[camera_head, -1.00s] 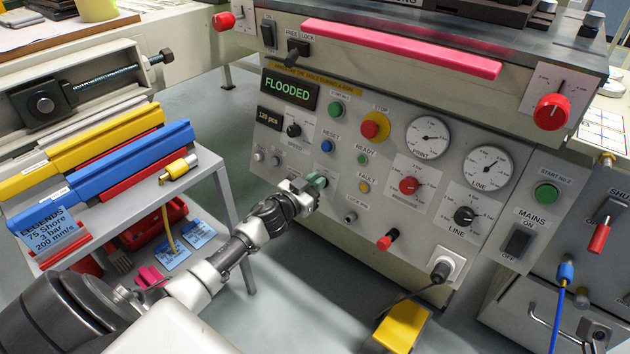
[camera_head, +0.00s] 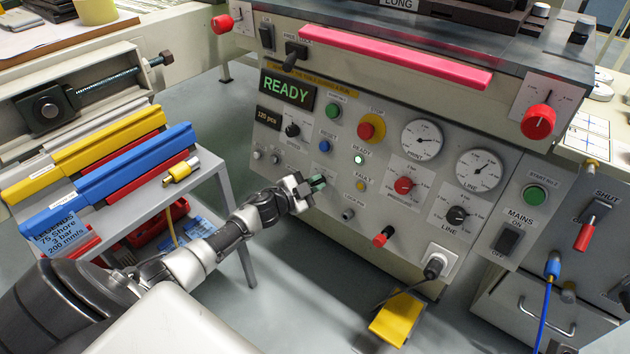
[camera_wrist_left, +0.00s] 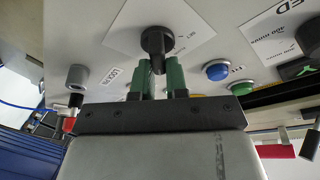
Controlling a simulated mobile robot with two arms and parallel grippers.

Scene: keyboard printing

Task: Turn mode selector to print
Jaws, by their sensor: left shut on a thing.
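The mode selector (camera_wrist_left: 157,41) is a black knob on a white label plate, seen in the left wrist view. Its bar sits between the green fingertips of my left gripper (camera_wrist_left: 159,75), which is shut on it. In the head view my left gripper (camera_head: 317,184) reaches the lower left of the grey control panel (camera_head: 330,232) and hides the selector. The display (camera_head: 288,90) reads READY in green, and the small READY lamp (camera_head: 359,160) is lit. My right gripper is not in view.
A blue button (camera_head: 324,146), a red stop button (camera_head: 371,128) and a red pressure knob (camera_head: 403,185) share the panel. A red-tipped lever (camera_head: 383,236) juts out at lower right. A grey rack with coloured bars (camera_head: 120,160) stands left of my arm.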

